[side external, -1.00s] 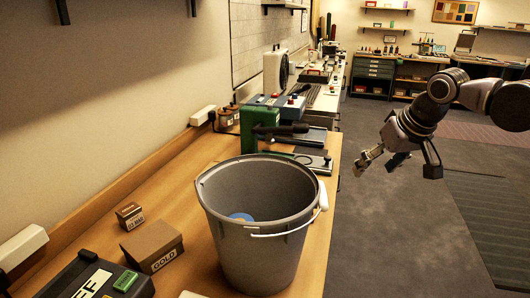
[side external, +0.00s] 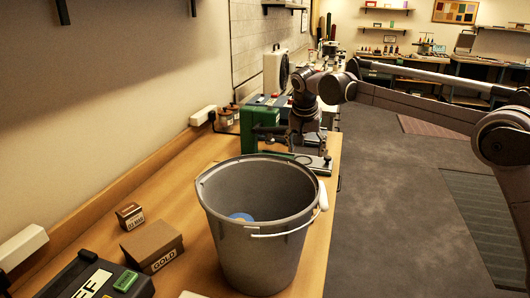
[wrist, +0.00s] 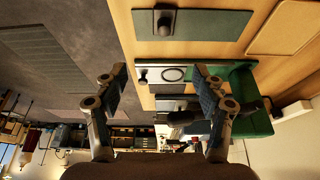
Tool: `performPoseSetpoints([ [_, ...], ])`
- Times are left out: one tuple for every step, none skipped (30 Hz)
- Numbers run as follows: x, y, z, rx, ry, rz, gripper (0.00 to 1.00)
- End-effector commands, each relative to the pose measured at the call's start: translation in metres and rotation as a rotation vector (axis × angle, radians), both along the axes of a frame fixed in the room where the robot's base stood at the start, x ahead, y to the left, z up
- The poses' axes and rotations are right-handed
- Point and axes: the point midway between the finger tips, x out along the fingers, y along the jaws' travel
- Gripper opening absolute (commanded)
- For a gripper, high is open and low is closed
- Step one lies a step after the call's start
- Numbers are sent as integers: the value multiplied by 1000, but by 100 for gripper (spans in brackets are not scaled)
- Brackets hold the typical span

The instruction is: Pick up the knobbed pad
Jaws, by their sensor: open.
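The knobbed pad is most likely the dark green rectangular pad (wrist: 215,24) with a black knob at its left part, lying flat on the wooden table at the top of the wrist view. My gripper (wrist: 159,70) is open and empty. Its two fingers stand wide apart, below the pad in that picture. In the side view my gripper (side external: 303,138) points down over the table beside the green press, beyond the bucket. There its fingers blend with the dark gear, and I cannot clearly tell the pad from the plates there.
A grey bucket (side external: 258,235) stands in front of the work spot. The green press (side external: 258,122) is close to my gripper. A metal plate with a ring and black knob (wrist: 212,75) lies beside the pad. A gold box (side external: 152,246) and a small box (side external: 130,215) sit nearer the camera.

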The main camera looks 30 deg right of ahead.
Motion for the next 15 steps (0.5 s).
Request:
performPoseSetpoints([
  [7, 2, -7, -2, 1, -17, 70],
  [8, 2, -12, -3, 2, -24, 70],
  [6, 1, -20, -2, 2, -22, 70],
  [6, 1, -26, -2, 2, -21, 70],
  [6, 1, -31, -2, 2, -20, 70],
  [6, 1, -38, -2, 2, -20, 70],
  [6, 1, -43, -2, 1, -20, 70],
  [6, 1, -46, -3, 1, -20, 70],
  [6, 1, -50, -3, 1, -20, 70],
  [6, 1, -52, -3, 1, -20, 70],
  [6, 1, -55, -3, 1, -20, 70],
  [6, 0, -58, -3, 1, -20, 70],
  [7, -1, -61, -3, 1, -20, 70],
  [8, -2, -64, -3, 1, -20, 70],
  [9, -3, -69, -3, 1, -20, 70],
])
